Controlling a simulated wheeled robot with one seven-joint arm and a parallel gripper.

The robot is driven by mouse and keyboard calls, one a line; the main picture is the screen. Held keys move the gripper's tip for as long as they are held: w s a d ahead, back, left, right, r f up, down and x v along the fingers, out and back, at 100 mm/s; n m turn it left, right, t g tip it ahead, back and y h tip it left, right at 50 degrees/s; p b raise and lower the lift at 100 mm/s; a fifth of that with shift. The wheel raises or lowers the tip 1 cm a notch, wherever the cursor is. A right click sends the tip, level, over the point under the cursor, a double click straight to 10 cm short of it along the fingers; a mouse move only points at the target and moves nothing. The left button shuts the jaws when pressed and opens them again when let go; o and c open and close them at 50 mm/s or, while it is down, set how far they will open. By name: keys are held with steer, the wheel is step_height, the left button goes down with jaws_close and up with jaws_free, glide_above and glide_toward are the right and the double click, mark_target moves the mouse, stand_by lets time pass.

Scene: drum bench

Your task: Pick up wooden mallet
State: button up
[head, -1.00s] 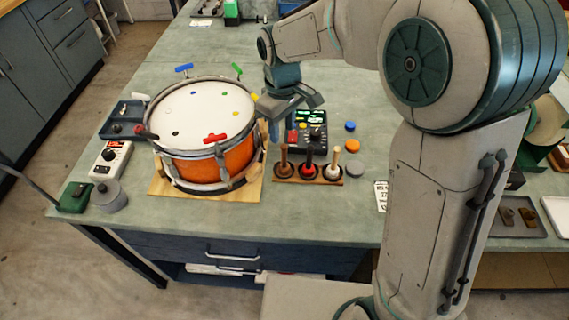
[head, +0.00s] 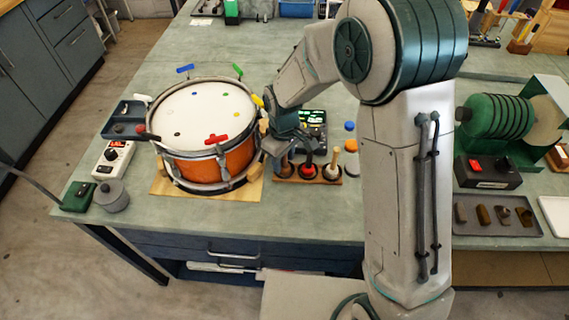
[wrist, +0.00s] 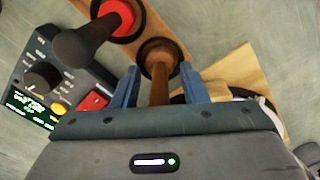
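A wooden rack (head: 309,181) beside the drum holds three upright mallets. The left one is a brown wooden mallet (head: 284,171), also in the wrist view (wrist: 160,86). The middle one has a black handle and red base (head: 309,166), and the right one has a pale wooden handle (head: 334,160). My gripper (wrist: 161,87) is open, with its blue fingers on either side of the brown handle. Gaps show between handle and fingers. In the head view my gripper (head: 278,155) hides the top of the brown mallet.
The orange drum (head: 222,168) on a wooden board (head: 165,188) stands close to the left of my gripper. A black control box (head: 314,122) with a green display is behind the rack. Blue (head: 350,126) and orange (head: 351,145) discs lie to the right. The bench front is clear.

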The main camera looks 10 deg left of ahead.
jaws_close()
steer(key=shift+r, duration=0.15)
